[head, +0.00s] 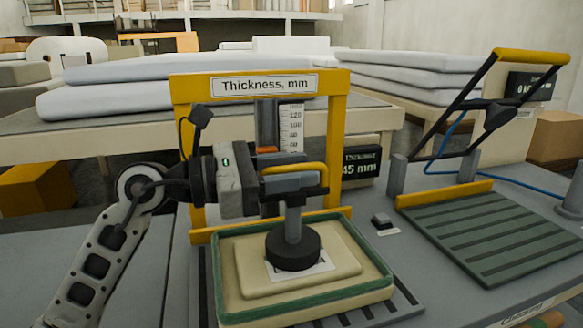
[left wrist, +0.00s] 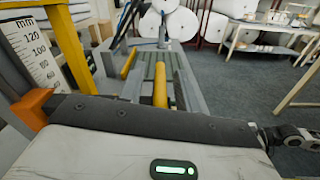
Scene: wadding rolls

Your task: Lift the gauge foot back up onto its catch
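The gauge foot (head: 293,248), a black disc on a grey stem, rests on a cream pad (head: 250,283) in a green-edged tray (head: 225,304) in the head view. Its yellow handle (head: 297,167) sits above the stem and also shows in the left wrist view (left wrist: 160,85). My left gripper (head: 292,186) is at the handle, coming from the left; its fingertips are partly hidden, so its grip is unclear. The scale (head: 291,128) stands behind, with an orange pointer (left wrist: 33,108) low on it. I cannot make out the catch.
A yellow frame (head: 338,120) labelled "Thickness, mm" surrounds the gauge. A display (head: 361,168) reads 45 mm. To the right are a slatted plate (head: 490,240) and a yellow-topped lever frame (head: 530,56). A small black button (head: 382,221) sits between. White wadding (head: 110,98) lies behind.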

